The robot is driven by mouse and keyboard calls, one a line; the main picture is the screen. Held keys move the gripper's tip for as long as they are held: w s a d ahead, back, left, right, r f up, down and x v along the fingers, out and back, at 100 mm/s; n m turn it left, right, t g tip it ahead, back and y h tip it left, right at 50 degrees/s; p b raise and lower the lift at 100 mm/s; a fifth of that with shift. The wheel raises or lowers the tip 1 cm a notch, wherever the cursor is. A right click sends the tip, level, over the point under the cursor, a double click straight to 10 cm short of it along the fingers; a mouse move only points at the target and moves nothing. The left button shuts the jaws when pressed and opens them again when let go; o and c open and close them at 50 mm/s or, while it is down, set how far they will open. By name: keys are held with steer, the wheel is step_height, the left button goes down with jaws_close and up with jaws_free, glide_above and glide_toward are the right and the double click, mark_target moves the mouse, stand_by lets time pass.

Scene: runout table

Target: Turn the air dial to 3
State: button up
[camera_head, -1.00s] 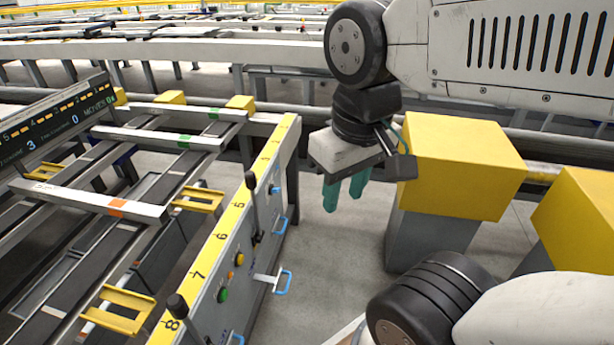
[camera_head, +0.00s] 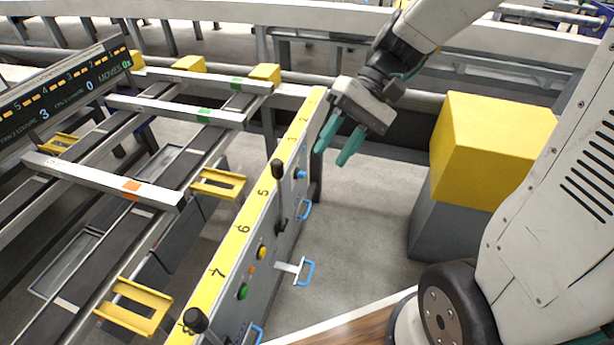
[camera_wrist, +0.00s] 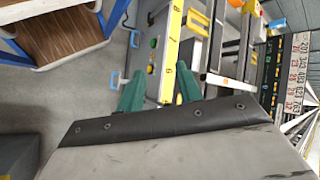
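A blue round knob (camera_head: 300,174) sits on the grey side panel (camera_head: 262,232) under the yellow numbered strip, near its far end. It may be the air dial; its setting is too small to read. My gripper (camera_head: 331,157), with two teal fingers, is above and to the right of the panel's far end, tilted down and left in the head view. The fingers are apart and nothing shows between them. In the wrist view my gripper (camera_wrist: 160,90) has its fingers apart, with the numbered strip (camera_wrist: 171,60) showing between and beyond them.
A green button (camera_head: 242,292), a yellow button (camera_head: 262,253), black-knobbed levers (camera_head: 277,169) and blue handles (camera_head: 307,272) are on the panel. A yellow-topped block (camera_head: 490,140) stands to the right. Bare floor (camera_head: 360,220) lies between. A display (camera_head: 65,95) is at left.

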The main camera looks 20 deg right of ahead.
steer(key=w+d+f+m+t+y, duration=0.2)
steer(key=w+f+m+t+y, duration=0.4)
steer(key=w+f, duration=0.8)
steer(key=m+t, duration=0.6)
steer(key=t, duration=0.2)
glide_toward(305, 176)
steer(key=x, duration=0.9)
steer(key=shift+w+r, duration=0.1)
jaws_close()
